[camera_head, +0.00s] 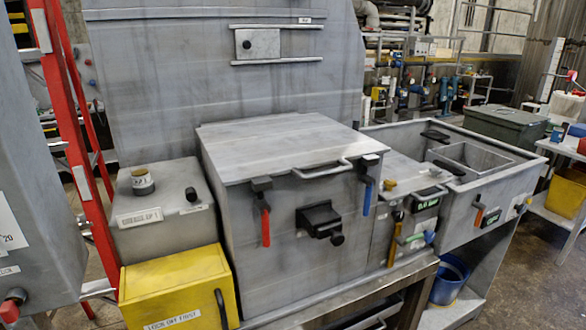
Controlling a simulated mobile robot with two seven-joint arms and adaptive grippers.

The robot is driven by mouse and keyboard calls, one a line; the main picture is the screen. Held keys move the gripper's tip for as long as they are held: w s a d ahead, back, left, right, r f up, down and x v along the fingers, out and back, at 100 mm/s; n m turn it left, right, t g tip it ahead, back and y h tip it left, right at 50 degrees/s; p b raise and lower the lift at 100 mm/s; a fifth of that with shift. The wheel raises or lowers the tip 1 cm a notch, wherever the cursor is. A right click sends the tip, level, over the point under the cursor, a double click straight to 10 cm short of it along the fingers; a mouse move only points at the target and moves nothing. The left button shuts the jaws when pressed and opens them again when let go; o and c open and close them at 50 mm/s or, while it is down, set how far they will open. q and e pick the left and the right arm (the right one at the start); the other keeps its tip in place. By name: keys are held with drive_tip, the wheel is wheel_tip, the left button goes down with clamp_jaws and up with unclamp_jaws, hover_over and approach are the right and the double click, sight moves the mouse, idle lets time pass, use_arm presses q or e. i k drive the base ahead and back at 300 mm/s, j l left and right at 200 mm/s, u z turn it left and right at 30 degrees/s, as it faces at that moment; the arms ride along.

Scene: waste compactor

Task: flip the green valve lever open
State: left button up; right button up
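I cannot make out a clearly green lever. A red lever (265,222) hangs down on the front left of the large grey box (290,240), and a blue lever (367,197) hangs at its front right. A yellow-orange lever (395,238) hangs on the smaller unit to the right. An orange lever (479,214) is on the front of the sink unit (455,222). Dark plates with green labels sit beside these last two: one label (426,204) on the smaller unit, another (491,218) on the sink unit. Neither of my grippers is in view.
A yellow box (175,290) with a dark handle stands at the front left, below a grey box (160,220) with a knob. A red ladder frame (75,140) is at the left. A blue bucket (449,280) stands under the sink. Bare floor (530,275) lies at the right.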

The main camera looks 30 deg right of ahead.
sight(402, 242)
drive_tip(key=z, duration=1.75)
